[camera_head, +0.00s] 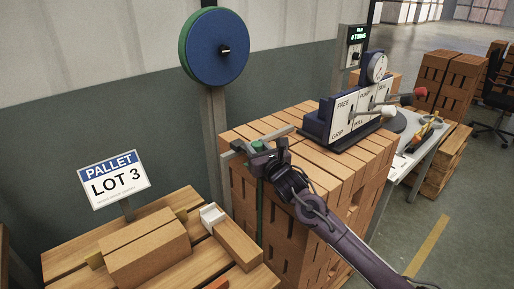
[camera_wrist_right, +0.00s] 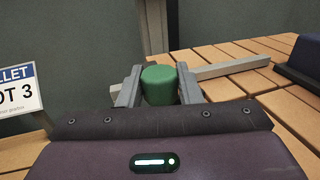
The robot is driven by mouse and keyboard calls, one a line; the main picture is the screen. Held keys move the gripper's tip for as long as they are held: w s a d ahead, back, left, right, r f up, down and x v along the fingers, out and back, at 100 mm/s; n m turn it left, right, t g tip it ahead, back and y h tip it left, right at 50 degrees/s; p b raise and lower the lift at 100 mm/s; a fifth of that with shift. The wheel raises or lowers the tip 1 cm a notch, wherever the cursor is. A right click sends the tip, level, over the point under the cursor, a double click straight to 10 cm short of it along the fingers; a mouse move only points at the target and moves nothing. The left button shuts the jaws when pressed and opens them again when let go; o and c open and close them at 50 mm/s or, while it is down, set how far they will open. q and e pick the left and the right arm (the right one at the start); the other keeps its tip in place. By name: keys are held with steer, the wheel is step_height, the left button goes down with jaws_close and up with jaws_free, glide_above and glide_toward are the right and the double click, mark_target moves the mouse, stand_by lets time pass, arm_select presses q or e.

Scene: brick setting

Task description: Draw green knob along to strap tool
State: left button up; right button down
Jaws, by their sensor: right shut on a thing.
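The green knob (camera_head: 258,146) is at the left edge of the brick stack, and it also shows in the wrist view (camera_wrist_right: 158,86). My right gripper (camera_head: 256,150) is shut on it, with one grey finger on each side. A green strap (camera_head: 260,205) hangs below the knob down the side of the stack. The strap tool (camera_head: 318,124), dark blue with a white panel marked FREE, PUMP, SEAL, GRIP and PULL, stands on the stack to the right of the knob, apart from it. My left gripper is not in view.
A light grey bar (camera_wrist_right: 232,68) lies behind the knob, pointing right. The brick stack (camera_head: 330,175) has a fairly clear top up to the tool. A blue reel (camera_head: 215,60) is on a post behind. A LOT 3 sign (camera_head: 114,182) and a pallet with bricks are at left.

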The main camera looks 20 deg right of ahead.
steer(key=w+d+b, duration=0.1)
steer(key=d, duration=0.3)
steer(key=w+d+b, duration=0.2)
steer(key=d, duration=0.2)
steer(key=w+d+b, duration=0.1)
steer(key=d, duration=0.3)
steer(key=shift+w+f+b, duration=0.1)
steer(key=shift+w+b, duration=0.05)
steer(key=shift+b, duration=0.15)
steer(key=shift+w+d, duration=0.15)
steer(key=shift+d, duration=0.3)
steer(key=c, duration=1)
jaws_free()
steer(key=shift+c, duration=0.2)
